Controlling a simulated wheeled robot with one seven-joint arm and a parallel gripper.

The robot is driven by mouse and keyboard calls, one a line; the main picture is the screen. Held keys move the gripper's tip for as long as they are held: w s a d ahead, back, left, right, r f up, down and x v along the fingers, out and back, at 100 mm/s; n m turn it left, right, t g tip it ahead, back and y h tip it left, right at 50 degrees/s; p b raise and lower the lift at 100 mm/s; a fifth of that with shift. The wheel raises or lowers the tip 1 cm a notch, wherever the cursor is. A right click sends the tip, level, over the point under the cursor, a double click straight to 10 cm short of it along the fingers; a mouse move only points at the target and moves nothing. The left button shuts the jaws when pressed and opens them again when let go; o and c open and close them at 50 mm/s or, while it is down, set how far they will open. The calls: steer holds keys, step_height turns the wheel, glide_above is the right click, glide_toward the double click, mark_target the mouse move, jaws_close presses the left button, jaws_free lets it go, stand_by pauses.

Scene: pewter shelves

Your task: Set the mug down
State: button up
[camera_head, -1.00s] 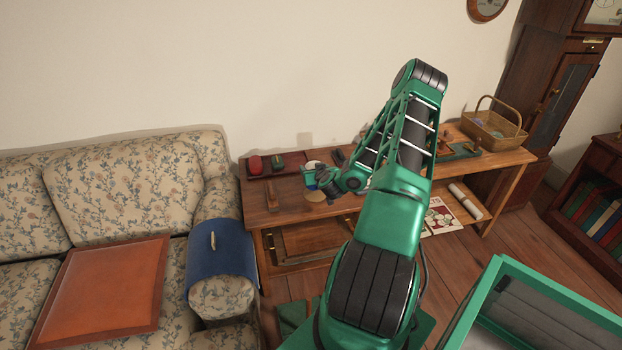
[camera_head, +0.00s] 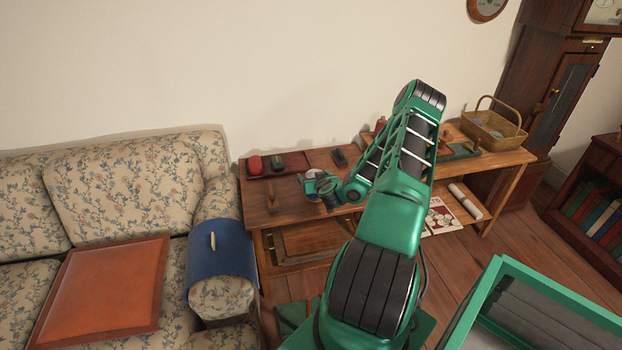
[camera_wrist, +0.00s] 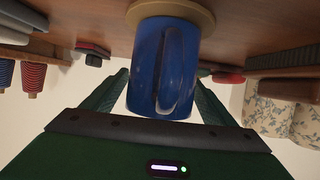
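The blue mug (camera_wrist: 163,70) is between the fingers of my gripper (camera_wrist: 163,85) in the wrist view, its handle facing the camera. The fingers appear to touch its sides. That view is upside down, with the tabletop above. The mug's base meets a round tan coaster (camera_wrist: 203,14), or is very close to it; I cannot tell if its full weight rests there. In the head view my gripper (camera_head: 323,187) is low over the wooden table (camera_head: 290,222), hiding most of the mug, and the coaster is not clearly visible.
A dark tray (camera_head: 291,169) with a red item and a green item lies behind, left of the gripper. A small wooden item (camera_head: 272,198) stands left. A basket (camera_head: 492,125) is at the table's right end. A floral sofa (camera_head: 130,190) stands left of the table.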

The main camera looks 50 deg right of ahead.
steer(key=shift+r, duration=0.1)
steer(key=v, duration=1)
steer(key=shift+s, duration=0.1)
steer(key=w+a+r+n+t+y, duration=0.1)
steer(key=w+a+r+n+y, duration=0.1)
steer(key=a+r+n+y, duration=0.3)
steer(key=w+a+r+t+y, duration=0.1)
steer(key=w+a+r, duration=0.2)
steer(key=a, duration=0.3)
steer(key=s+a+r+n+g+y, duration=0.3)
steer(key=a+r+n+g+y, duration=0.1)
steer(key=a, duration=0.7)
steer(key=s+a+r+m+g+h, duration=0.1)
steer(key=s+r+m+g, duration=0.2)
steer(key=s+r, duration=0.3)
steer(key=s+a+r+m+g, duration=0.2)
steer(key=s+r, duration=0.4)
steer(key=s, duration=0.9)
steer(key=s+a+r+m+g+h, duration=0.1)
steer(key=s+r+m+g, duration=0.3)
steer(key=s, duration=0.6)
steer(key=shift+s+a+r+g+h, duration=0.3)
steer(key=shift+a+r, duration=0.4)
steer(key=shift+r, duration=0.3)
